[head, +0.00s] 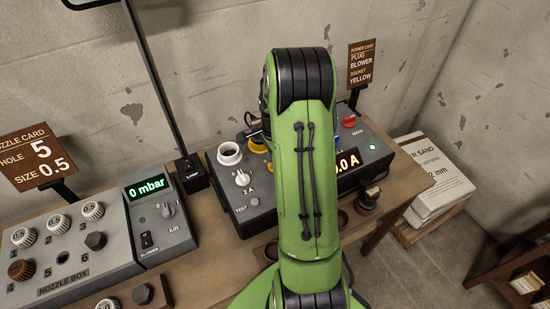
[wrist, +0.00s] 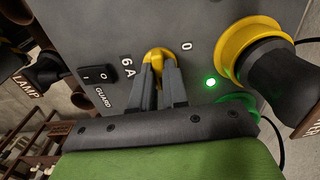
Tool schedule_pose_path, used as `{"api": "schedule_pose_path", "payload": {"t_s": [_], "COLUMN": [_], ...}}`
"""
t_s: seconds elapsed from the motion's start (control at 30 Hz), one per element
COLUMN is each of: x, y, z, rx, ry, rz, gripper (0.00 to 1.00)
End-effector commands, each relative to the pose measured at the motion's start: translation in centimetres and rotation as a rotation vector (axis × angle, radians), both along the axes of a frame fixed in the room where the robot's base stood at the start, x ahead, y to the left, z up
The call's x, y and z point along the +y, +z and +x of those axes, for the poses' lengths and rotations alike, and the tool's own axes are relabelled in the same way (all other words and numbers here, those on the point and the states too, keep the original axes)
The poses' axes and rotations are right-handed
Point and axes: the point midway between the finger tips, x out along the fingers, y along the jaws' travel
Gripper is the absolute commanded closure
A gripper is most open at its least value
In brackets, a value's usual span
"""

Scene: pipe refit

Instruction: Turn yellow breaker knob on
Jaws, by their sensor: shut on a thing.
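In the wrist view the yellow breaker knob (wrist: 157,54) sits on the grey panel, between a "6 A" label on its left and a "0" mark on its upper right. My gripper (wrist: 160,68) is shut on the knob, with one dark finger on each side of it. The fingers cover the knob's lower part, so its exact pointing direction is hard to tell. In the head view my green arm covers the middle of the power box (head: 222,184), and my gripper is hidden behind it.
A yellow socket (wrist: 232,58) with a black plug (wrist: 272,72) stands close right of the knob. A green light (wrist: 210,83) glows between them. A guard rocker switch (wrist: 98,75) is at left. The nozzle box (head: 60,245) stands left on the table.

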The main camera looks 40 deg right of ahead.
Motion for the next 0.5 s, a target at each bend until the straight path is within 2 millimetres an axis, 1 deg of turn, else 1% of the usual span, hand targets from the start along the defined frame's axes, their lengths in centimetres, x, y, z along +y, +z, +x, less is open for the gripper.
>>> {"api": "schedule_pose_path", "payload": {"t_s": [0.5], "x": [-0.08], "y": [0.12], "z": [0.08], "rx": [-0.003], "ry": [-0.032], "rz": [-0.003], "gripper": [1.00]}}
